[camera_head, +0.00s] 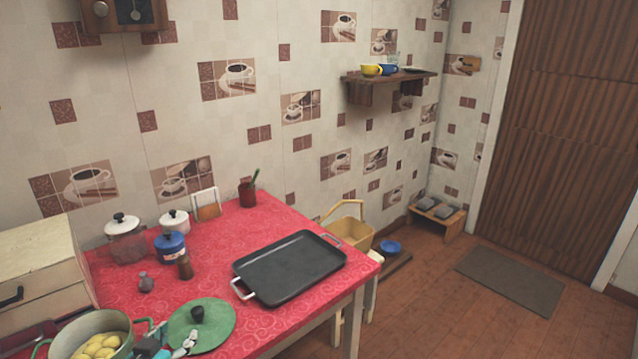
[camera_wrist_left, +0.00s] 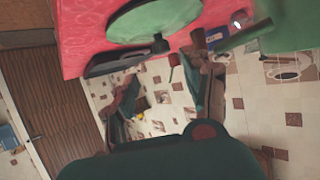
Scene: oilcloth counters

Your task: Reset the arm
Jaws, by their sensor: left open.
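My left gripper (camera_head: 172,345) is at the bottom of the head view, between the green pot (camera_head: 72,351) and the green lid (camera_head: 218,328). Its two fingers are spread and empty, and they also show in the left wrist view (camera_wrist_left: 166,88). The lid lies on the red-covered table with its dark knob (camera_head: 197,314) up. The lid also shows at the top of the wrist view (camera_wrist_left: 150,18), apart from the fingers. The pot holds several yellow items (camera_head: 97,347). My right gripper is not in view.
A black tray (camera_head: 290,268) lies on the red table (camera_head: 225,228). A small brown bottle (camera_head: 184,266), a blue jar (camera_head: 170,247) and other jars stand behind the gripper. A cream bread box (camera_head: 40,262) is at the left. Open floor lies to the right.

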